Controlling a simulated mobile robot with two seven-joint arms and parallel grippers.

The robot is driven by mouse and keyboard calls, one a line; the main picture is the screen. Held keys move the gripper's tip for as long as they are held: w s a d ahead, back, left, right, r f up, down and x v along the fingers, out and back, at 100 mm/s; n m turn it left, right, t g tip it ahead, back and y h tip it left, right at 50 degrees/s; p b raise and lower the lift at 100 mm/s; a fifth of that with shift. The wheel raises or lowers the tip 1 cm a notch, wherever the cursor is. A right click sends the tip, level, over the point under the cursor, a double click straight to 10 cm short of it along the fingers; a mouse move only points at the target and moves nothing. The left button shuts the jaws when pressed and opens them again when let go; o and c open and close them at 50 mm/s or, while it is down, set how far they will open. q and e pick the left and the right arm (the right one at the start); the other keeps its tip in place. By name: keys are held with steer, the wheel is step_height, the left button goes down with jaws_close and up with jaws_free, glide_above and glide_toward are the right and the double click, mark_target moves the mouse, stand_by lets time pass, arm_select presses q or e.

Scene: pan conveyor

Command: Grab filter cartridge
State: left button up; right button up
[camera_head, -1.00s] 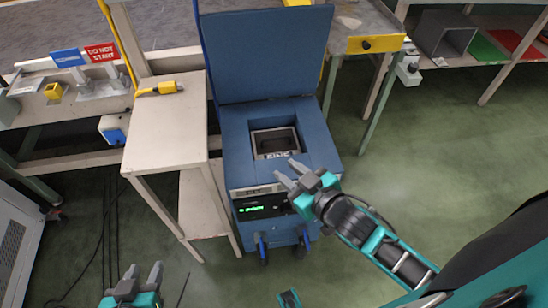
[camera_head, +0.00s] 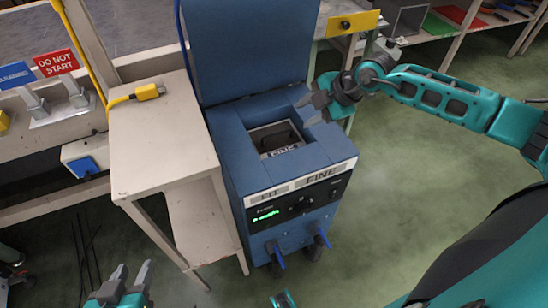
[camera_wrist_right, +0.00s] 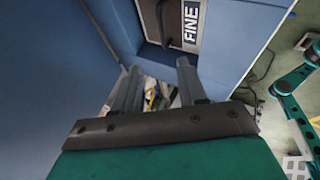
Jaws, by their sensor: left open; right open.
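The filter cartridge (camera_head: 281,149) sits in the square opening on top of the blue cabinet (camera_head: 233,157). Its dark handle and its FINE label show, and the label also shows in the right wrist view (camera_wrist_right: 190,22). My right gripper (camera_head: 304,109) is open and empty at the right rear of the opening, close to the raised lid (camera_head: 247,45). In the right wrist view the fingers (camera_wrist_right: 155,80) are apart, with the cartridge beyond them at the top. My left gripper (camera_head: 131,275) is open and empty, low at the bottom left, away from the cabinet.
A beige side table (camera_head: 155,150) with a yellow connector (camera_head: 148,92) stands left of the cabinet. A bench with a DO NOT START sign (camera_head: 56,63) is at the left. A yellow-edged table (camera_head: 352,23) is behind right. Green floor (camera_head: 390,180) at right is clear.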

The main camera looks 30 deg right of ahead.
steer(key=b, duration=0.2)
glide_toward(279, 133)
steer(key=x, duration=0.3)
steer(key=shift+w+r, duration=0.1)
steer(key=shift+w, duration=0.15)
steer(key=b+x, duration=0.2)
steer(key=x, duration=0.3)
steer(key=shift+s+a+f, duration=0.15)
steer(key=shift+f, duration=0.1)
jaws_close()
stand_by(0.7)
steer(key=shift+r, duration=0.15)
